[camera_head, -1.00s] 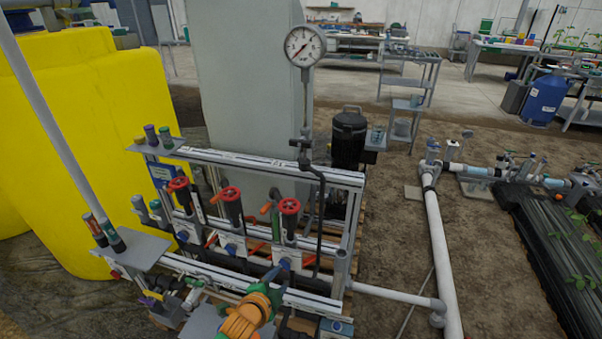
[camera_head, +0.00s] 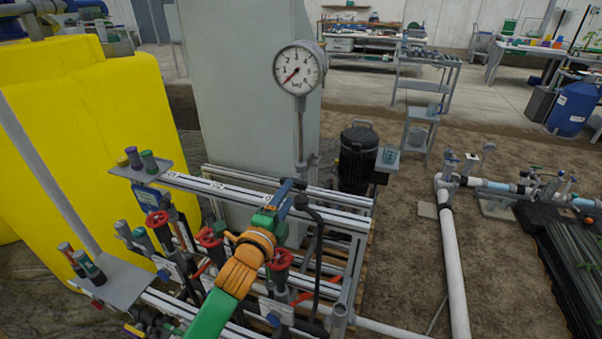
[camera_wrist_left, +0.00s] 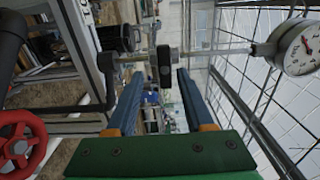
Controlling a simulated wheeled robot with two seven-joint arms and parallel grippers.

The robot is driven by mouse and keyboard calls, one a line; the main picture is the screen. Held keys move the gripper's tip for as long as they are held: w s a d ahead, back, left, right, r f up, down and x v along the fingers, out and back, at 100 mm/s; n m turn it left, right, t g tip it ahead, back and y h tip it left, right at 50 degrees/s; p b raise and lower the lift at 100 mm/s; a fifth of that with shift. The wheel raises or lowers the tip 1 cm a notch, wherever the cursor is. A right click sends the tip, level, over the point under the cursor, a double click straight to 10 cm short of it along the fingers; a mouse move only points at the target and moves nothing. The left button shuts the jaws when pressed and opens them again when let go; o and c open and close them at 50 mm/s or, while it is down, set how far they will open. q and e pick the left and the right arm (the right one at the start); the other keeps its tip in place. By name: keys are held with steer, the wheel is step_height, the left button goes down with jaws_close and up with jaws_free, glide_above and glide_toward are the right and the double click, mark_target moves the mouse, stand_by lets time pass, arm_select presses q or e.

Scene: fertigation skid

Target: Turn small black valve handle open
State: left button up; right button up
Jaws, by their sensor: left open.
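The small black valve handle (camera_wrist_left: 165,62) shows in the left wrist view, on the pipe fitting at the foot of the pressure gauge's stem. My left gripper (camera_head: 287,192) is open, its blue fingers pointing at this fitting below the gauge (camera_head: 299,68). In the left wrist view the handle appears between the two fingertips (camera_wrist_left: 160,74), near their ends. I cannot tell whether either finger touches it. In the head view the gripper partly hides the valve. My right gripper is not in view.
Red handwheels (camera_head: 212,234) line the skid frame below my left arm; another (camera_wrist_left: 18,146) is at the left of the wrist view. A black bent hose (camera_head: 318,235) runs down from the valve. A grey cabinet (camera_head: 245,90) stands behind. A yellow tank (camera_head: 85,130) is at left.

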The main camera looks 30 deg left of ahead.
mark_target(294, 186)
arm_select(q)
steer(key=x, duration=0.4)
steer(key=shift+w+r+p, duration=0.3)
steer(key=shift+r+p, duration=0.05)
steer(key=shift+w+f, duration=0.1)
steer(key=shift+w, duration=0.15)
steer(key=shift+s, duration=0.2)
steer(key=shift+c, duration=1.1)
jaws_close()
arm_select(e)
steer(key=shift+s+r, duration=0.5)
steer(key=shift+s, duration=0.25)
